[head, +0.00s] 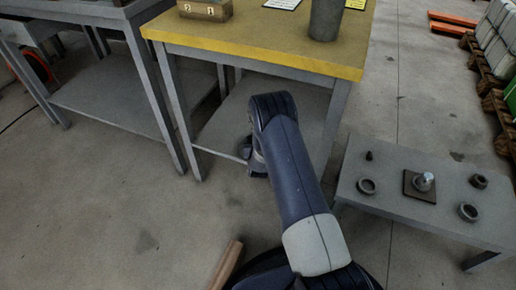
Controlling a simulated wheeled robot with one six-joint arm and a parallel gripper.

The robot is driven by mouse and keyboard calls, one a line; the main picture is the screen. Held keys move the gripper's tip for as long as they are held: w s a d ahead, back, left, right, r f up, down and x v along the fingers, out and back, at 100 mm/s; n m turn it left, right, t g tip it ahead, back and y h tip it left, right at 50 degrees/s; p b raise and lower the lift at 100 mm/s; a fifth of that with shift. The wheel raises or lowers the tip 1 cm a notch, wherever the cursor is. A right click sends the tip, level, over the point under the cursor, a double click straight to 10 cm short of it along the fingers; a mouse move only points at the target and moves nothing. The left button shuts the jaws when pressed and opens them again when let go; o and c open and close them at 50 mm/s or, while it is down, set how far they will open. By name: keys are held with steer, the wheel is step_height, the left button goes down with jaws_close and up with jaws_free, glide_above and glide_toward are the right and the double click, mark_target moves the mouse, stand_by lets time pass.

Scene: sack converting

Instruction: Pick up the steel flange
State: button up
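A low grey table (400,203) at the right carries several small metal parts. A grey ring-shaped part (367,186) lies at its left, another ring (468,212) near its front right, and a darker round part (479,181) at its back right. A shiny silver piece (425,180) is on a brown square plate (411,192) in the middle. I cannot tell for sure which of these is the steel flange. My arm is folded left of this table, in front of the yellow-edged workbench. My gripper is hidden behind the arm.
The workbench (255,45) holds a grey cylinder (325,20), a cardboard box (205,9) and papers. A small dark peg (369,156) stands on the low table. Another grey bench (105,100) is at left, pallets (488,75) at far right. A brown bar (227,264) shows at bottom. Floor at lower left is clear.

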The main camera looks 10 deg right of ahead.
jaws_close()
steer(key=shift+w+r, duration=0.1)
steer(key=shift+r, duration=0.1)
stand_by(0.7)
